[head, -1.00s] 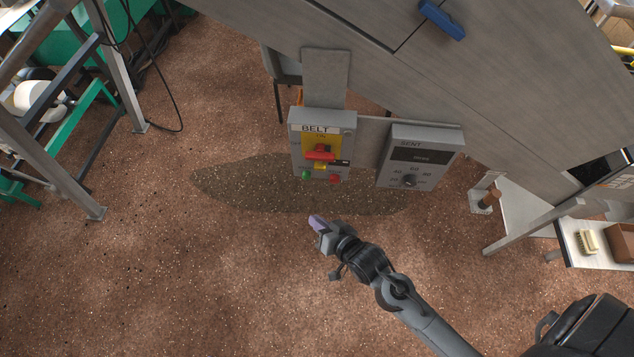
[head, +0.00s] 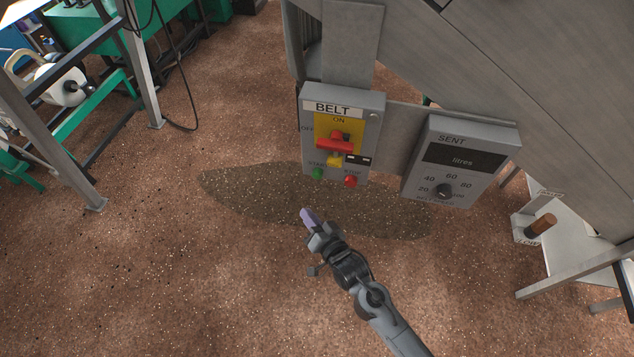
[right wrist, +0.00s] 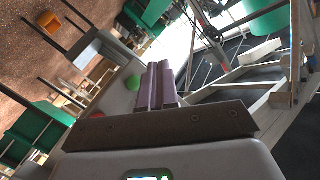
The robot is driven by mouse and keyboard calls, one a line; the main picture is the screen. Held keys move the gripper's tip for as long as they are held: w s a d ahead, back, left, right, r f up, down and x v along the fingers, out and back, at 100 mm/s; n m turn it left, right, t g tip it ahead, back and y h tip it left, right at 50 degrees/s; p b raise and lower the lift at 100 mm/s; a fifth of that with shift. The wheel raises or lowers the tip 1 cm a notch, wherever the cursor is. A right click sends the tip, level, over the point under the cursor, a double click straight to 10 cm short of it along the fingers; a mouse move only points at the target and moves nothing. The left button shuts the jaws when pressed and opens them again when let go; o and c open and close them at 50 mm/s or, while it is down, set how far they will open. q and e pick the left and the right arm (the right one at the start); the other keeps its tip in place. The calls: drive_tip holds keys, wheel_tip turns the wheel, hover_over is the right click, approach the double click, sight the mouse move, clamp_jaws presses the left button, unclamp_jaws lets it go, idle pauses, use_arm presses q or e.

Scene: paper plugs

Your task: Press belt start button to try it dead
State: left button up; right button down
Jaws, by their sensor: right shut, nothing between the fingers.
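The grey BELT box (head: 373,108) has a red switch handle (head: 335,143) on a yellow plate. Below the handle are a yellow piece (head: 334,159), a green button (head: 318,174) under a small START label, and a red button (head: 350,181). My right gripper (head: 306,214) is shut and empty, its purplish fingertips below the green button in the picture and apart from the box. In the right wrist view the shut fingers (right wrist: 158,85) point toward a grey surface, with the green button (right wrist: 133,82) just left of them. My left gripper is not in view.
A grey SENT box (head: 462,133) with a dial hangs right of the BELT box, below a large grey machine. A metal frame (head: 75,150) stands at the left. Open speckled floor lies between.

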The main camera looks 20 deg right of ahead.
sight(317, 175)
idle(0.3)
drive_tip(key=shift+w+d, duration=0.1)
drive_tip(key=shift+w, duration=0.05)
drive_tip(key=w+d+b, duration=0.3)
drive_tip(key=w+d, duration=0.2)
drive_tip(key=w, duration=0.2)
idle(0.4)
idle(0.5)
idle(0.7)
idle(0.7)
drive_tip(key=shift+d, duration=0.1)
